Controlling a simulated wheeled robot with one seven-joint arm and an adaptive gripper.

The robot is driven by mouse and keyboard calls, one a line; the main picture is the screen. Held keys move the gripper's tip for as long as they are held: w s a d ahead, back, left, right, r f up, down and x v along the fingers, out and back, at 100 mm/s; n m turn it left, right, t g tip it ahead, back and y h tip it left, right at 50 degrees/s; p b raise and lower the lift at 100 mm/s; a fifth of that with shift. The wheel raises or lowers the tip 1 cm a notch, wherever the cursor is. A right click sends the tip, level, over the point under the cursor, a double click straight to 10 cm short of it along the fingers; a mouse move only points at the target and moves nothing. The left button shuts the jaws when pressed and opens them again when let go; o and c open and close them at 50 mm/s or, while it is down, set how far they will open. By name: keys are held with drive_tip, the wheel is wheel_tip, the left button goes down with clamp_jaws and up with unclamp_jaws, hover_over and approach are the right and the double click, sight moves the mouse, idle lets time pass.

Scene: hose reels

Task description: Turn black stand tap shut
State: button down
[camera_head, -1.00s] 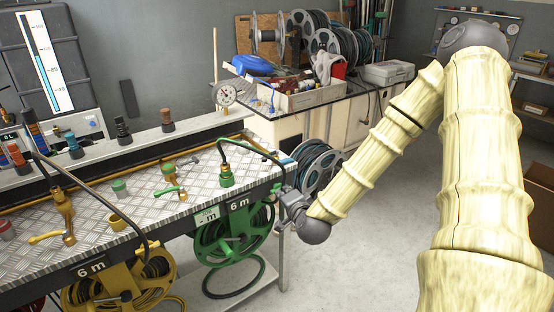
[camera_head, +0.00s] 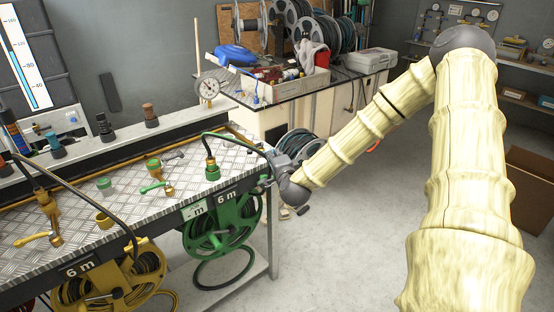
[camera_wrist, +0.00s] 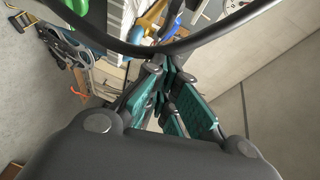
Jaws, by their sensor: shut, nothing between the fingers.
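Small taps lie or stand on the ribbed metal bench top (camera_head: 125,205). I cannot tell for sure which is the black stand tap; no black-handled one is clear. My gripper (camera_head: 272,176) is at the right end of the bench, beside its front corner, partly hidden by my wrist. In the wrist view my gripper (camera_wrist: 163,70) has its teal-padded fingers drawn together with nothing between them. A black hose (camera_wrist: 190,45) arcs across the picture near the fingertips.
A green hose reel (camera_head: 222,228) and a yellow one (camera_head: 110,285) hang below the bench front. A thin hose (camera_head: 240,139) loops from a green-and-brass fitting (camera_head: 211,168) toward my gripper. A cluttered side table (camera_head: 345,85) stands behind.

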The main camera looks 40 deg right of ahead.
sight(259, 145)
drive_tip(key=shift+w+a+f+p, duration=0.1)
drive_tip(key=shift+w+f+p, duration=0.15)
drive_tip(key=shift+w, duration=0.8)
drive_tip(key=shift+w+a+f+p, duration=0.15)
drive_tip(key=shift+w+p, duration=0.1)
drive_tip(key=shift+w, duration=0.85)
drive_tip(key=shift+w+d+f+p, duration=0.1)
drive_tip(key=shift+w+f+p, duration=0.15)
drive_tip(key=shift+w, duration=0.8)
